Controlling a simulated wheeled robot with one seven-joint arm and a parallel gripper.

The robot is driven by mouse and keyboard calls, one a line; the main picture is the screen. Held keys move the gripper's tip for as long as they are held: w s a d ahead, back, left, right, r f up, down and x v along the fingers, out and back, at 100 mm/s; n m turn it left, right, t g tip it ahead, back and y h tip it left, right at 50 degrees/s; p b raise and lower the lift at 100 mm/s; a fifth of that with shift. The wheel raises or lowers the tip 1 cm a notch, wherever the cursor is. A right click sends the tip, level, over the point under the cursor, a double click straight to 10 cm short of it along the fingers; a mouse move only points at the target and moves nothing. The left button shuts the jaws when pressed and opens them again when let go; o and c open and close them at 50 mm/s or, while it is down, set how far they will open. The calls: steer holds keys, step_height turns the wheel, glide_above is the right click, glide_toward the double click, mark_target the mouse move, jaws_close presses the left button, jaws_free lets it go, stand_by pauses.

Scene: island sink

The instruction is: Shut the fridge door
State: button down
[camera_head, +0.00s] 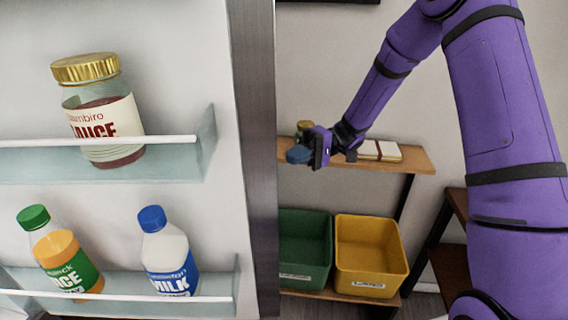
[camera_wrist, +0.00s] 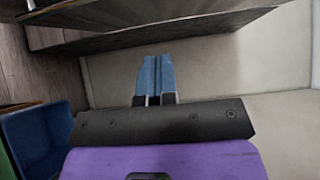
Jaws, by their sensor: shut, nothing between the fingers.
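The fridge door (camera_head: 258,150) stands open at the left of the head view, its inner side with the shelves facing the camera. My gripper (camera_head: 299,154) is to the right of the door's edge, in front of the wooden wall shelf. In the wrist view my gripper (camera_wrist: 155,75) shows its two blue fingers together, with nothing between them. A long dark-edged panel, seemingly the door (camera_wrist: 150,32), crosses the top of the wrist view, apart from the fingertips. The fridge body is not clearly in view.
The door holds a sauce jar (camera_head: 104,115), a juice bottle (camera_head: 62,252) and a milk bottle (camera_head: 168,252). Behind my arm stands a wooden shelf (camera_head: 412,158) with a green bin (camera_head: 305,240) and a yellow bin (camera_head: 370,255).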

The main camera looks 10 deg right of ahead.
steer(key=s+d+x, duration=0.1)
steer(key=s+x, duration=0.1)
steer(key=x, duration=0.9)
steer(key=shift+s, duration=0.4)
steer(key=shift+a, duration=0.15)
